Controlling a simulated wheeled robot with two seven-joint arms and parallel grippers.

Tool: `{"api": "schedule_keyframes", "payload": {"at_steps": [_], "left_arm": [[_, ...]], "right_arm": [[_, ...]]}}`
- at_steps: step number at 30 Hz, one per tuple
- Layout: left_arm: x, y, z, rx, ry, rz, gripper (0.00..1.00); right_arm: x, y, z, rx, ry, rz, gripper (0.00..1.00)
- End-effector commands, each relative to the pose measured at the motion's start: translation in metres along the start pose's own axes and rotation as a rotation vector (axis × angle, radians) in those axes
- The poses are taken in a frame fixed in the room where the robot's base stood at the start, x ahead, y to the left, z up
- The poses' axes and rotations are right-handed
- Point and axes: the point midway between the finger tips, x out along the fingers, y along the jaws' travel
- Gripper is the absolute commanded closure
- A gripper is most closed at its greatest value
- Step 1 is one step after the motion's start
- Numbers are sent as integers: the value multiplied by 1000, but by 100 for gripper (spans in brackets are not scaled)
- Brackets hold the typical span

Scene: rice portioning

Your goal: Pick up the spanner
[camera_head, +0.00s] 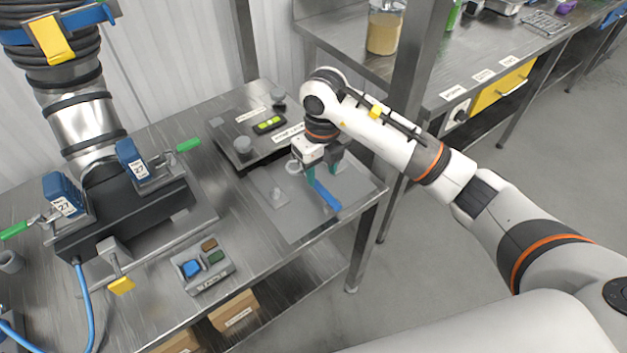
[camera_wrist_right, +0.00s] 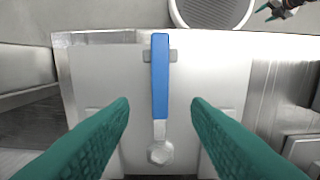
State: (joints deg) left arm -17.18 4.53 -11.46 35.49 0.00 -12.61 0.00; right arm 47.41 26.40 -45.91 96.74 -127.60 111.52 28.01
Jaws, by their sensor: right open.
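The spanner (camera_head: 327,195) has a blue handle and lies on a grey plate (camera_head: 300,225) at the table's right end. In the right wrist view the spanner (camera_wrist_right: 160,85) runs up and down the middle, its silver head at the bottom and a small grey block at its handle. My right gripper (camera_head: 322,172) is over the spanner, partly hiding it in the head view. Its teal fingers (camera_wrist_right: 160,104) are open, one on each side of the spanner with clear gaps. A small dark shape with teal tips, apparently my left gripper (camera_wrist_right: 282,10), shows in the wrist view's top right corner.
A dark box with a green-lit display (camera_head: 268,124) stands behind the plate. A grey tray (camera_head: 205,280) with coloured blocks sits at the front. A clamp machine with green handles (camera_head: 188,145) and a thick hose fills the left. A steel post (camera_head: 408,75) stands behind my right arm.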

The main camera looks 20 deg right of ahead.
Motion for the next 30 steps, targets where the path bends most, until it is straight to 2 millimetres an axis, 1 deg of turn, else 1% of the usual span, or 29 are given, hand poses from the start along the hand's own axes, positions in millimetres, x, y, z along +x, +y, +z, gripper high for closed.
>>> {"api": "schedule_keyframes", "payload": {"at_steps": [5, 9, 12, 16, 22, 30], "left_arm": [[-7, 0, 0, 0, 0, 0, 41], [-16, 0, 1, 0, 0, 0, 41], [-17, 1, 1, 0, 1, 0, 41], [-18, 1, 1, 0, 1, 1, 41], [-17, 1, 1, 0, 0, 1, 41], [-17, 1, 1, 0, 0, 1, 41]], "right_arm": [[13, -1, -4, 1, -3, -3, 56], [33, -1, -12, 1, -4, -3, 56], [47, 0, -11, 0, -3, -2, 56], [55, 0, -12, 0, 0, -2, 56], [56, 0, -12, -1, 1, -1, 56], [55, 0, -12, -1, 1, -1, 100]]}}
